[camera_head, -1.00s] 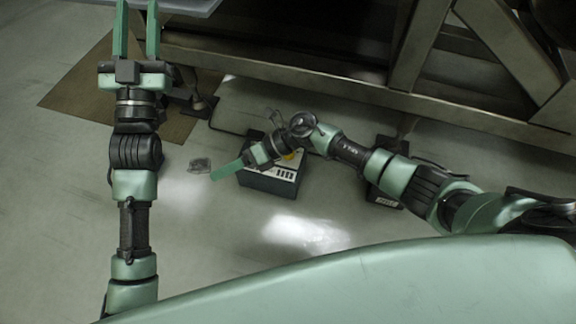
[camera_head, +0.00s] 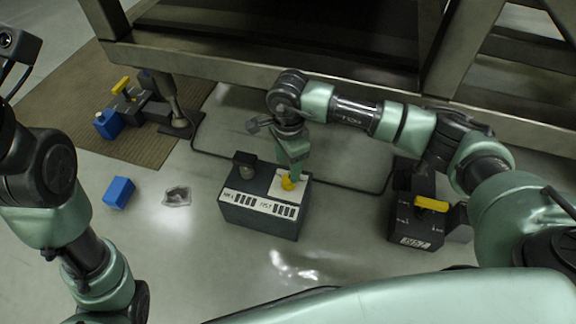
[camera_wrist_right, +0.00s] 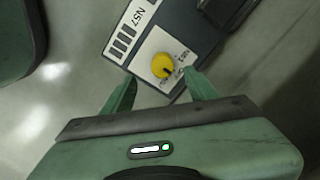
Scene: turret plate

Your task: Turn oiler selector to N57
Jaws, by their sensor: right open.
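A dark grey box (camera_head: 258,227) stands on the floor with white labels on its front; N57 is on its right half. The yellow knob (camera_head: 288,184) sits on a white dial plate on that half. In the right wrist view the knob (camera_wrist_right: 163,66) has a dark mark at its lower right, towards small dial text that I cannot read surely. My right gripper (camera_head: 293,163) is over the knob, pointing down. Its open fingers (camera_wrist_right: 160,76) lie either side of the knob's near side in the wrist view; I see no contact. My left gripper is out of view.
A black knob (camera_head: 244,160) is on the box's left half. A dark unit with a yellow handle (camera_head: 431,204) stands at right. A blue cube (camera_head: 119,192) and a crumpled clear piece (camera_head: 177,195) lie at left. A metal frame (camera_head: 300,78) runs behind.

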